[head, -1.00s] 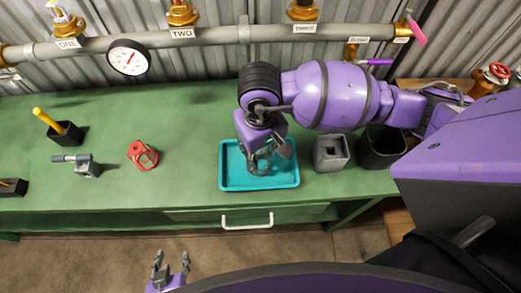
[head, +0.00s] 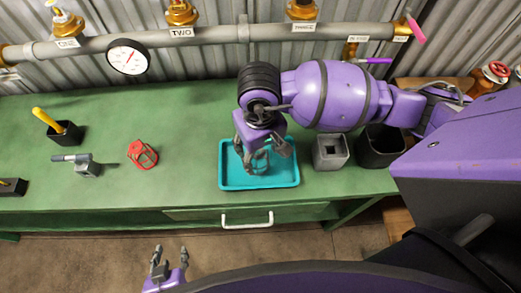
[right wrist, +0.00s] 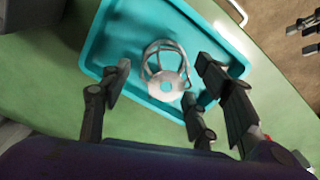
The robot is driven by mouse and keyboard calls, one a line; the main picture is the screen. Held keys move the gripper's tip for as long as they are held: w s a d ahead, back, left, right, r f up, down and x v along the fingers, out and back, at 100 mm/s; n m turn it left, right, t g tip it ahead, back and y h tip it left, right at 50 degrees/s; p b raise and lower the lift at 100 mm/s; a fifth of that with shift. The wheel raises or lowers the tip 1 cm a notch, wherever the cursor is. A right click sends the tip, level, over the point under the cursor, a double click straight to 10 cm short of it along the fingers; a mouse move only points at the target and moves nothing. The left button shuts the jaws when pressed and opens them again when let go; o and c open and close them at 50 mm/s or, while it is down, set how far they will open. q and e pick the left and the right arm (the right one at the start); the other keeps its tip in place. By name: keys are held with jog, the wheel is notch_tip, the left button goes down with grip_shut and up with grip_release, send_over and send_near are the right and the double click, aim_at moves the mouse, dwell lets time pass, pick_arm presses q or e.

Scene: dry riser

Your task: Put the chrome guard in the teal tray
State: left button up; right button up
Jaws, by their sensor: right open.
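The chrome guard (right wrist: 165,72), a silvery wire cage with a holed round plate, is inside the teal tray (right wrist: 95,50), between my right fingers in the right wrist view. In the head view the guard (head: 261,161) shows partly below my right gripper (head: 262,152), over the teal tray (head: 230,183). My right gripper (right wrist: 160,90) is open, with its fingers apart on either side of the guard and gaps visible. My left gripper (head: 170,254) is open and empty, low in front of the bench.
A red cage-like guard (head: 142,154) and a grey clamp-like tool (head: 86,165) are on the green bench (head: 180,115). A pipe with valves (head: 220,33) runs behind.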

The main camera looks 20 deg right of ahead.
aim_at(259, 152)
notch_tip(259, 152, up, 12)
dwell(0.4)
jog(key=shift+a+f, duration=0.1)
jog(key=shift+a, duration=0.05)
